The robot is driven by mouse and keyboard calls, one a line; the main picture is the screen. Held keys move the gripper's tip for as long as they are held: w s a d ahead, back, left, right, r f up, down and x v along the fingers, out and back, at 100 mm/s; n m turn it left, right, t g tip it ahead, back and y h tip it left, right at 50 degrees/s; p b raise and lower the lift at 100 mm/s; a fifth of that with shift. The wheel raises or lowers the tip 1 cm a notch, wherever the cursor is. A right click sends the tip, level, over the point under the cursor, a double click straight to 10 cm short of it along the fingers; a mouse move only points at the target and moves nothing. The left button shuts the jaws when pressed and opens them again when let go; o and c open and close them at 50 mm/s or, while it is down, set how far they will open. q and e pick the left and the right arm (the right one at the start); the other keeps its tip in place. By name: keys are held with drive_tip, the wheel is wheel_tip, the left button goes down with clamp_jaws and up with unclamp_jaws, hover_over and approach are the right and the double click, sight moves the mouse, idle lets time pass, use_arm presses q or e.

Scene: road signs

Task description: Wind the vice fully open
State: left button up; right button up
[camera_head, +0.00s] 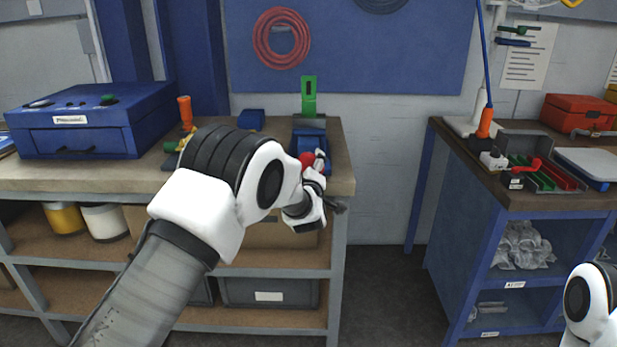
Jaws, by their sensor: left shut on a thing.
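The blue vice (309,137) is at the front right corner of the left workbench. A green upright piece (309,97) with a hole stands at the vice's top; I cannot tell how firmly the jaws hold it. A red knob (306,159) of the vice's handle shows at its front. My left gripper (318,164) is at the vice's front, shut on the handle beside the red knob. The handle's bar and the screw are mostly hidden by my gripper and arm. Part of my right arm shows at the lower right; its gripper is out of view.
A blue box with a panel (90,122) stands at the left of the bench (345,170). An orange-handled tool (186,112) stands behind my left arm. The right bench (513,200) holds a small red-handled device (522,168) and a red case (578,113). A floor gap separates the benches.

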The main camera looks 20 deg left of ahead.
use_arm(q)
drive_tip(key=shift+f+n+b, duration=0.15)
drive_tip(key=shift+n+b, duration=0.65)
drive_tip(key=shift+n, duration=0.1)
drive_tip(key=n+b, duration=1.2)
drive_tip(key=b, duration=0.1)
drive_tip(key=shift+b, duration=0.3)
drive_tip(key=n+b, duration=0.7)
drive_tip(key=b, duration=0.2)
drive_tip(key=n+b, duration=0.4)
drive_tip(key=shift+a+r+n+b, duration=0.15)
drive_tip(key=shift+r+n+b, duration=0.15)
drive_tip(key=n+b, duration=0.2)
drive_tip(key=n, duration=0.1)
drive_tip(key=shift+n+b, duration=0.3)
drive_tip(key=shift+b, duration=0.05)
drive_tip(key=n+b, duration=0.2)
drive_tip(key=n, duration=0.1)
drive_tip(key=shift+a+n, duration=0.1)
drive_tip(key=shift+n, duration=0.3)
drive_tip(key=n+b, duration=0.2)
drive_tip(key=n, duration=0.1)
drive_tip(key=shift+n+b, duration=1.05)
drive_tip(key=shift+n, duration=1.15)
